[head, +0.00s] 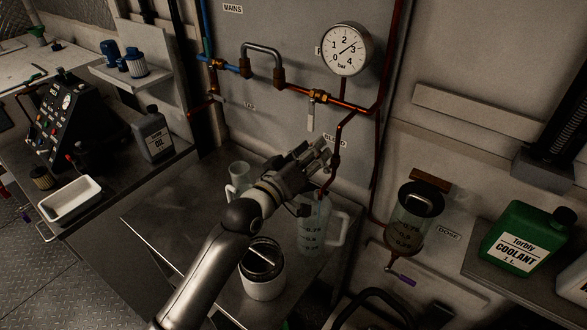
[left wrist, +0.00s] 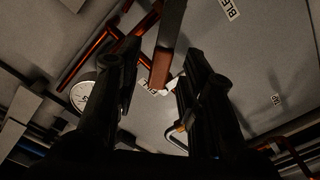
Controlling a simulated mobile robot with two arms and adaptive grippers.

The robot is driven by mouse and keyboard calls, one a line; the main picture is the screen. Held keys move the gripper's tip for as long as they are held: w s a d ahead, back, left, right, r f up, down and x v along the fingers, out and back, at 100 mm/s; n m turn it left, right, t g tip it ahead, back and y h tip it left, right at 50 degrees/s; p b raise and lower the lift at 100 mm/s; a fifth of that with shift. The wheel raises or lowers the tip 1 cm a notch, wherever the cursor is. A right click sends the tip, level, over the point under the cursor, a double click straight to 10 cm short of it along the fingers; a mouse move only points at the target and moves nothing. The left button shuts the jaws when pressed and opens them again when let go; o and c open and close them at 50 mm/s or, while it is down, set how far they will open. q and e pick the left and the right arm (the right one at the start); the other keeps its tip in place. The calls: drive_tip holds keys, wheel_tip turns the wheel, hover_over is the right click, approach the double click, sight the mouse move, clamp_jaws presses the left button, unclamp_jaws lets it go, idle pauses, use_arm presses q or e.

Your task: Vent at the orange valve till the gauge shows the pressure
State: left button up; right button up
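The round white pressure gauge (head: 345,50) is on the back panel, marked 0 to 4 bar; its needle seems to point near 3. It also shows at the left in the left wrist view (left wrist: 82,96). My left gripper (head: 322,158) is raised by the red drain pipe (head: 341,129), beside a partly hidden label. In the left wrist view its fingers (left wrist: 158,95) stand apart, with an orange-ended bar (left wrist: 161,70) showing between them; I cannot tell whether they touch it. The orange valve itself is not clear behind the gripper in the head view. My right gripper is not in view.
A clear measuring jug (head: 312,238) stands below the red pipe. A copper valve with a hanging pale lever (head: 310,116) is under the gauge. A green coolant can (head: 525,240) is at the right.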

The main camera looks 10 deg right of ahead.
use_arm(q)
drive_tip(key=v, duration=1)
drive_tip(key=shift+r, duration=0.1)
idle(6.9)
